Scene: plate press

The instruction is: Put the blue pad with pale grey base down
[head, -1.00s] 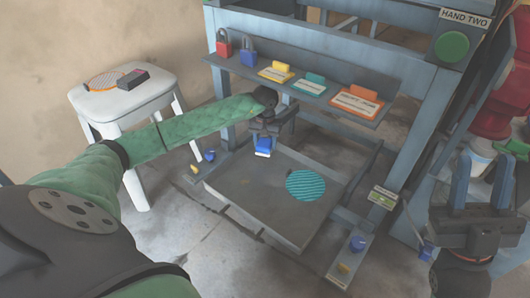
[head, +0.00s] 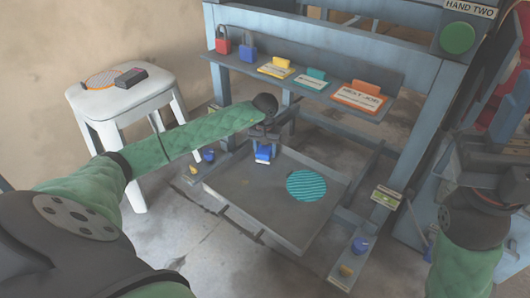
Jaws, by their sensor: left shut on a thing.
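The blue pad (head: 263,152) with a pale grey base shows just below my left gripper (head: 264,144), over the back left part of the grey tray (head: 235,203). My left gripper points down and is shut on the pad. I cannot tell whether the pad's base touches the tray. My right gripper (head: 482,165) is at the right edge, dark against the machine, and its fingers do not show clearly.
A teal striped disc (head: 306,185) lies on the tray's right part. A shelf (head: 300,88) behind holds red and blue padlocks and several coloured tags. A white stool (head: 122,100) stands left. Blue and yellow knobs sit beside the tray.

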